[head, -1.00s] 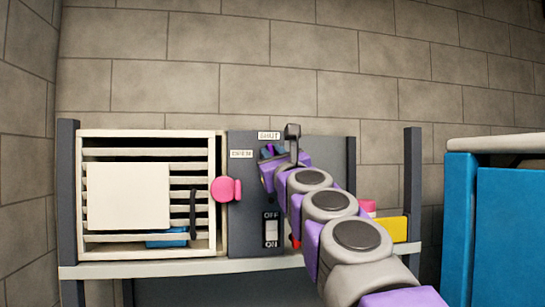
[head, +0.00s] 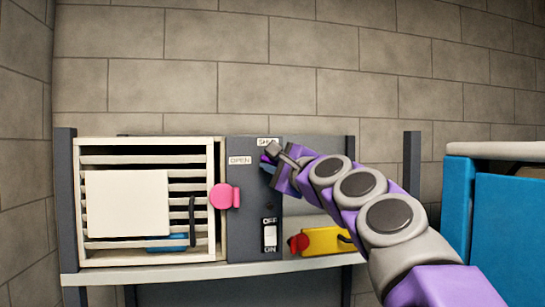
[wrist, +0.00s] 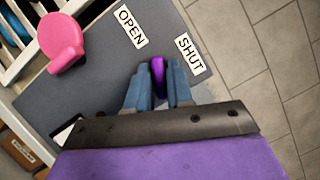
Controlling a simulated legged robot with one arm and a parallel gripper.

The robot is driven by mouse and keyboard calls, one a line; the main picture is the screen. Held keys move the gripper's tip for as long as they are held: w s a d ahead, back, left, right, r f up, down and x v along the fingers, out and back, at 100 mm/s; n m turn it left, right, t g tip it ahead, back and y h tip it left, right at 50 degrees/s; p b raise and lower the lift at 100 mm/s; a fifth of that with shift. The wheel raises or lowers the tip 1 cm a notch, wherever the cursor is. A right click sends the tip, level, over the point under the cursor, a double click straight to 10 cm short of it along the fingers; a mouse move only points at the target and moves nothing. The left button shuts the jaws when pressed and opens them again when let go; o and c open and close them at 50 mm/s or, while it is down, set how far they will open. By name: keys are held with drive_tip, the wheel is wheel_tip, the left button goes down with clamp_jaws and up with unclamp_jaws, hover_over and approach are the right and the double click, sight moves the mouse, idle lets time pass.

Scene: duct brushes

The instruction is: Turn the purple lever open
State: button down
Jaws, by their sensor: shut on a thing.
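The purple lever (wrist: 158,76) sits between the two blue fingers of my gripper (wrist: 159,88) in the wrist view, and the fingers are shut on it. The lever points toward the SHUT label (wrist: 189,54), with the OPEN label (wrist: 131,26) to its left. In the head view the lever (head: 264,158) shows only as a small purple bit at the upper right of the dark panel (head: 240,205). My gripper (head: 268,165) largely covers it there, and the lever's pivot is hidden.
A pink knob (head: 224,196) stands out left of the panel, beside a white louvred frame (head: 150,141). An OFF/ON switch (head: 269,235) is below the lever. A yellow block (head: 326,241) with a red part lies on the shelf (head: 200,272). A blue cabinet (head: 510,225) stands at right.

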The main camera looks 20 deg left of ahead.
drive_tip(key=n, duration=0.1)
drive_tip(key=n+g+p, duration=0.1)
drive_tip(key=n+p, duration=0.1)
drive_tip(key=n, duration=0.1)
drive_tip(key=shift+a+f+g+h, duration=0.15)
drive_tip(key=shift+f+g+h, duration=0.15)
drive_tip(key=shift+h, duration=0.1)
drive_tip(key=shift+n, duration=0.4)
drive_tip(key=shift+f, duration=0.15)
drive_tip(key=c, duration=1.4)
unclamp_jaws()
drive_tip(key=shift+o, duration=1.3)
drive_tip(key=shift+s, duration=0.15)
drive_tip(key=shift+r, duration=0.25)
drive_tip(key=b+v, duration=0.4)
drive_tip(key=v, duration=1.3)
drive_tip(key=shift+r, duration=0.2)
